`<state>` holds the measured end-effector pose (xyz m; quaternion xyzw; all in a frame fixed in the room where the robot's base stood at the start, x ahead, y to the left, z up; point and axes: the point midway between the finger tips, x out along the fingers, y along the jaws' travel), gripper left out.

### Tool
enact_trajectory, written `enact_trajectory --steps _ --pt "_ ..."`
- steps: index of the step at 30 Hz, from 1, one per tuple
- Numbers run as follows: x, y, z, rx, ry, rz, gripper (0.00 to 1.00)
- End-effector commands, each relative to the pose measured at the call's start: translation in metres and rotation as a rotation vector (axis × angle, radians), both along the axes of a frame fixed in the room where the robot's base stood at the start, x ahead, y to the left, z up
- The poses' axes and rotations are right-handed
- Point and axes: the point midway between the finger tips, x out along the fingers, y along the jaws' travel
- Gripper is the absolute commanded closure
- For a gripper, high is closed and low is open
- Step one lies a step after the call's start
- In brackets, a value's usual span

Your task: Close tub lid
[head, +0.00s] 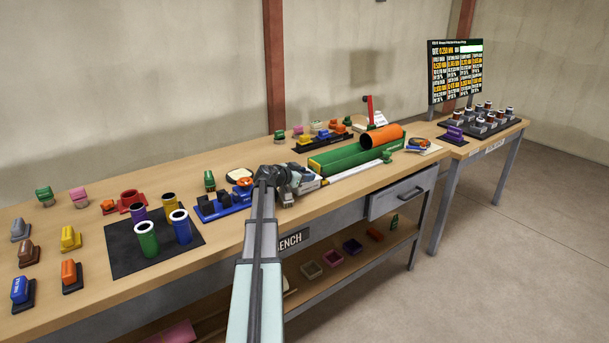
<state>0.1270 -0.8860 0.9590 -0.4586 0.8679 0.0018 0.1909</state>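My gripper (304,181) is over the bench, just right of the middle of its near half, beside the front end of the green trough. My wrist covers part of what lies there, and the fingers are too small to tell open from shut. No lid can be made out clearly.
The green trough (335,163) holds an orange pipe (381,136). A blue rack (221,207) stands left of my arm, with a black mat (118,262) bearing several upright pipe pieces further left. Colored blocks line the left end. A second table (508,130) stands at right.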

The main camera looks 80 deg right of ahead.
Motion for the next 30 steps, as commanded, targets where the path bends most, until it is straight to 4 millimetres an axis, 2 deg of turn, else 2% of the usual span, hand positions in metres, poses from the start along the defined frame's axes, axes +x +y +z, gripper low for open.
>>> enact_trajectory --steps 8,24,30 --pt "0.004 0.007 0.003 0.001 0.001 0.000 0.55" --pt "0.052 0.084 0.034 -0.001 0.000 0.002 0.55" --pt "0.064 0.102 0.043 -0.001 0.000 0.001 0.55"
